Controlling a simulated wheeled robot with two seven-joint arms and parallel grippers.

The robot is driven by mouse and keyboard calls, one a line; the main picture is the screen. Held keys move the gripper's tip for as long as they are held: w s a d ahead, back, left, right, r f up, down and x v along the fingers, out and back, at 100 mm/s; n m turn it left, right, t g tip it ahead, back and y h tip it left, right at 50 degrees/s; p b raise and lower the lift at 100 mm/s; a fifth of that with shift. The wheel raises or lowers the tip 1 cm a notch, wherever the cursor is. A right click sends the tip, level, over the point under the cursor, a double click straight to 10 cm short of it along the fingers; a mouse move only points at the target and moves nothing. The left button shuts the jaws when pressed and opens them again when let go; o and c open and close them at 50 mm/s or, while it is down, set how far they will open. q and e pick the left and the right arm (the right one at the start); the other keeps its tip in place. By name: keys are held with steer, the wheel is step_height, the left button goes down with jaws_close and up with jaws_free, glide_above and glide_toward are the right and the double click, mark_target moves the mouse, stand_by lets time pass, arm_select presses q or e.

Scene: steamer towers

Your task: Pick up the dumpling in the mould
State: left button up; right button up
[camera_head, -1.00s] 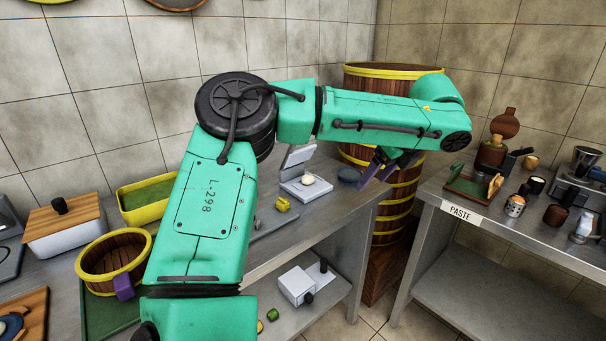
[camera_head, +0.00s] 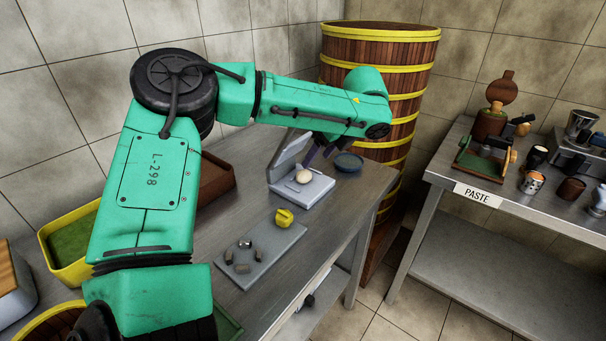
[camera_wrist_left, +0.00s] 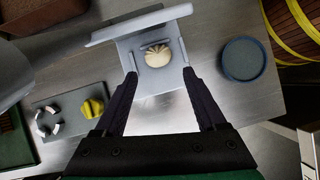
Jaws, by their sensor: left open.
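The dumpling (camera_head: 304,177) is a small pale, pleated ball. It sits in the open grey mould (camera_head: 312,190), whose lid stands raised at the back left. In the left wrist view the dumpling (camera_wrist_left: 158,55) lies on the mould (camera_wrist_left: 146,80), ahead of and between the fingers. My left gripper (camera_wrist_left: 159,75) is open and empty, its two dark fingers pointing toward the mould. In the head view my left gripper (camera_head: 318,153) is close to the mould and partly hidden by my own arm. My right gripper does not show.
A blue-grey round dish (camera_head: 348,161) stands right of the mould. A grey tray (camera_head: 262,262) with a yellow piece (camera_head: 284,217) and several small pieces lies in front. A tall wooden steamer tower (camera_head: 398,105) stands behind. A second table (camera_head: 440,170) labelled PASTE is to the right.

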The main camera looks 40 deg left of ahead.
mark_target(307, 172)
arm_select(q)
steer(key=x, duration=0.7)
steer(key=shift+s+a+f, duration=0.1)
steer(key=shift+s+f, duration=0.1)
steer(key=shift+f, duration=0.05)
steer(key=shift+a+f, duration=0.25)
steer(key=shift+f, duration=0.05)
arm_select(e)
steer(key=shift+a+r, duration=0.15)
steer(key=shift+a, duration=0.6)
arm_select(q)
steer(key=shift+d+r, duration=0.1)
steer(key=c, duration=1)
steer(key=shift+c, duration=0.5)
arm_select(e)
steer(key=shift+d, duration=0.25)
